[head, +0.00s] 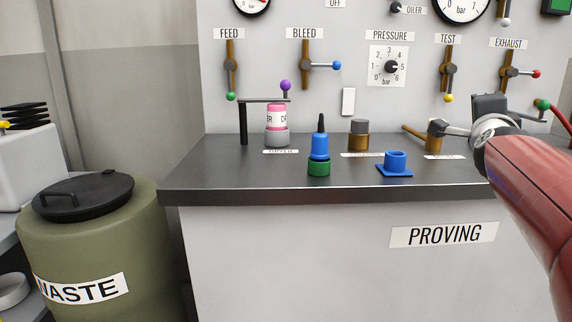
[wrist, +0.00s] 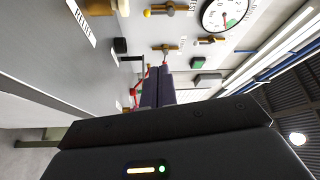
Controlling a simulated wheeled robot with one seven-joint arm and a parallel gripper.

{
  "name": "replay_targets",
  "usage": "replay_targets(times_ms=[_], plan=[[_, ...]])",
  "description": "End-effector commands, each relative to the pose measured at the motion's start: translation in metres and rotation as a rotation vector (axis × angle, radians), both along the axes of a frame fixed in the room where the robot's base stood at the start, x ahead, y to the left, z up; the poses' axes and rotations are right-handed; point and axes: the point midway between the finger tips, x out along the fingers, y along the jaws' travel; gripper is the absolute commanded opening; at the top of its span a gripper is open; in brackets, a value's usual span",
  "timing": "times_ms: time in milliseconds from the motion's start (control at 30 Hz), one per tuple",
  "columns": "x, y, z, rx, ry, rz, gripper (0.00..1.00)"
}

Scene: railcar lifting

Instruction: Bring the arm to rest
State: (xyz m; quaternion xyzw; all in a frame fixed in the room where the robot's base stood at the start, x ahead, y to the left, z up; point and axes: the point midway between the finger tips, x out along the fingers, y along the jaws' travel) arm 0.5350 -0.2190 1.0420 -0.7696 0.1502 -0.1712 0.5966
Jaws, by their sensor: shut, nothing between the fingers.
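My arm reaches in from the right edge of the head view, in front of the right end of the grey-topped bench (head: 340,196). Its wrist end is above the bench top, near the panel. In the wrist view my gripper (wrist: 158,70) has its two dark fingers together with nothing between them. They point toward the panel, where red hose-like pieces show beyond the tips. I cannot tell whether the fingers touch anything there. In the head view the fingertips cannot be made out clearly.
The panel has valve levers, a pressure dial (head: 390,67) and gauges. On the bench stand a pink-banded bottle (head: 276,117), a blue-and-green bottle (head: 319,150), a brass fitting (head: 358,136) and a blue socket (head: 395,164). A waste drum (head: 90,235) stands left. The bench's front strip is clear.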

Motion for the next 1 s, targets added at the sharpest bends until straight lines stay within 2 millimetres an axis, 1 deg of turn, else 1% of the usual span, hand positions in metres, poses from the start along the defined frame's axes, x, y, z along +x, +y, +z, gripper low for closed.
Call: replay_targets(times_ms=[167, 367, 467, 567, 667, 700, 767, 800, 867, 900, 1000], plan=[[-0.004, 0.024, -0.020, -0.049, 0.097, 0.062, 0.00], [-0.016, 0.062, -0.052, -0.138, 0.247, 0.165, 0.00], [-0.027, 0.085, -0.074, -0.202, 0.344, 0.234, 0.00], [-0.043, 0.112, -0.102, -0.283, 0.456, 0.318, 0.00], [-0.069, 0.144, -0.139, -0.392, 0.595, 0.429, 0.00], [-0.084, 0.157, -0.157, -0.446, 0.660, 0.482, 0.00], [-0.110, 0.177, -0.187, -0.542, 0.767, 0.574, 0.00], [-0.129, 0.189, -0.208, -0.609, 0.838, 0.635, 0.00], [-0.157, 0.202, -0.237, -0.704, 0.940, 0.723, 0.00], [-0.176, 0.208, -0.255, -0.763, 1.002, 0.779, 0.00], [-0.216, 0.217, -0.291, -0.887, 1.129, 0.892, 0.00]])
